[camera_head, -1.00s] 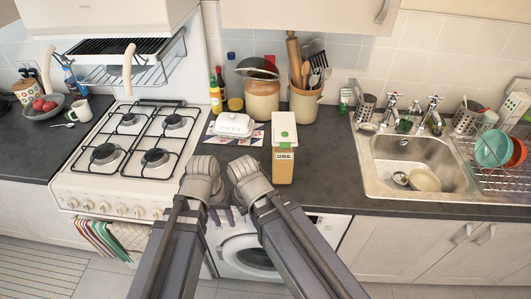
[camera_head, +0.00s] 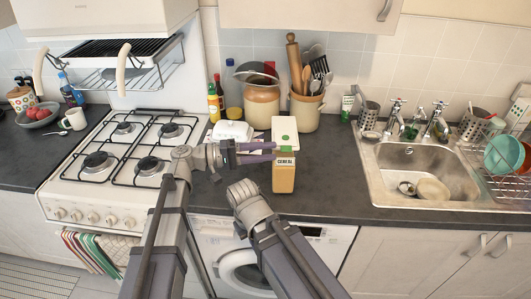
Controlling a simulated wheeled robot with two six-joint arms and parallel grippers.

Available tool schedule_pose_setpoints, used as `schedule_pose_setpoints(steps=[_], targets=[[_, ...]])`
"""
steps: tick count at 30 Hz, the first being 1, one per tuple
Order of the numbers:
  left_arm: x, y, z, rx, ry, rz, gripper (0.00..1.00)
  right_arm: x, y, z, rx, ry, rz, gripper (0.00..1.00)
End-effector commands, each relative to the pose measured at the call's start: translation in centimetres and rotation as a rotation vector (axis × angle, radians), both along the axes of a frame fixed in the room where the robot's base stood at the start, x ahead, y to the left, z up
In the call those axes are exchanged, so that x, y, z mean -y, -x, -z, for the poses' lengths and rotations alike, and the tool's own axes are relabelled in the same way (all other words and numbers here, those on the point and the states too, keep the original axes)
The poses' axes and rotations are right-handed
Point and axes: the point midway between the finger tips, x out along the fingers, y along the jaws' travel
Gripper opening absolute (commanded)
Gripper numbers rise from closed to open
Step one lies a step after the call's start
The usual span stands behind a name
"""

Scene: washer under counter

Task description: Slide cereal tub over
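The cereal tub (camera_head: 284,178) is a tall tan box with a white and green lid and a label reading CEREAL. It stands upright on the dark counter near the front edge, in front of the utensil crock. My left gripper (camera_head: 274,153) reaches in from the left, its purple fingers pointing right. The fingers look parted, and their tips are at the tub's upper left side; I cannot tell whether they touch it. My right arm's wrist (camera_head: 247,197) is low in front of the counter, left of the tub; its fingers are hidden.
A white butter dish (camera_head: 232,131) sits behind my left gripper. A lidded crock (camera_head: 262,100) and the utensil crock (camera_head: 305,110) stand behind the tub. The gas hob (camera_head: 140,150) is left. The counter between tub and sink (camera_head: 415,170) is clear.

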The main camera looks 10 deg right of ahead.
Motion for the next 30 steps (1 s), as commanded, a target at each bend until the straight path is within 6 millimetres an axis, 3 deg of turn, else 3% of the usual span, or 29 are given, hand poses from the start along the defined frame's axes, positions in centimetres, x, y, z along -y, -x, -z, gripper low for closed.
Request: schedule_pose_setpoints(steps=[8, 21, 30], targets=[[0.3, 0.1, 0.0, 0.0, -0.002, 0.001, 0.4, 0.0, 0.0, 0.0, 0.0, 0.0, 0.0, 0.0], [6.1, 0.4, 0.1, 0.0, -0.003, 0.003, 0.4, 0.0, 0.0, 0.0, 0.0, 0.0, 0.0, 0.0], [7.8, 0.5, 0.0, 0.0, -0.003, 0.0, 0.4, 0.0, 0.0, 0.0, 0.0, 0.0, 0.0, 0.0]])
